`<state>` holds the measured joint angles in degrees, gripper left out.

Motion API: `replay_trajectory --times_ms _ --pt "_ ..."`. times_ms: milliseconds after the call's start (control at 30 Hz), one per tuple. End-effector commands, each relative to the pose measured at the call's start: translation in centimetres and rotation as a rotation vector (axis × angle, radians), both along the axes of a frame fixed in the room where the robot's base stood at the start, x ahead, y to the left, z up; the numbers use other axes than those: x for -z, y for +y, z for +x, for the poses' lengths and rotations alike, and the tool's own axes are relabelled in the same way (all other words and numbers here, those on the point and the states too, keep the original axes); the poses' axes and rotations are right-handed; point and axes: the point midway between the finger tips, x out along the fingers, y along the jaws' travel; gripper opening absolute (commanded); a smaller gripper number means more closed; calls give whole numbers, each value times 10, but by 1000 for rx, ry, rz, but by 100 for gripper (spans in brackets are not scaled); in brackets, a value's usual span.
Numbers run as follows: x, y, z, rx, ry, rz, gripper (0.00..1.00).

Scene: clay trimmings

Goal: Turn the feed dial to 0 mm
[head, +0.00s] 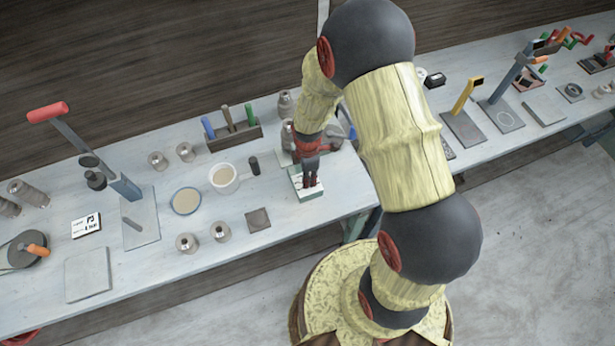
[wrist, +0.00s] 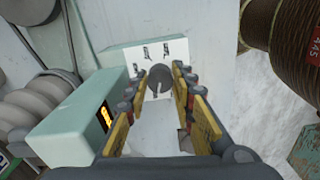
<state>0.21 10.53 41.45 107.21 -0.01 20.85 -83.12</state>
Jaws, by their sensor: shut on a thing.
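The feed dial (wrist: 160,77) is a dark grey round knob on the white face (wrist: 181,49) of a pale green box, seen in the wrist view. Several small black marks stand around the dial; their lettering is too small to read. My gripper (wrist: 161,86) has its fingers on either side of the dial, shut on it. In the head view my gripper (head: 310,184) points down at the small white-and-green box (head: 305,195) near the bench's front edge. The dial is hidden behind the fingers there, and I cannot read its setting.
A pale green block (wrist: 75,125) with a lit orange display stands close left of my fingers.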

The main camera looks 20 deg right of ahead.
Motion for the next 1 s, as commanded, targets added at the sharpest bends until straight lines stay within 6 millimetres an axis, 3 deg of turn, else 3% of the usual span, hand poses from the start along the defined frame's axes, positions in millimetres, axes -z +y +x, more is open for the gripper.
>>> replay_trajectory --times_ms 600,1000 --pt "-1 0 2 -537 -3 0 0" --pt "-1 0 3 -706 -3 -1 0"
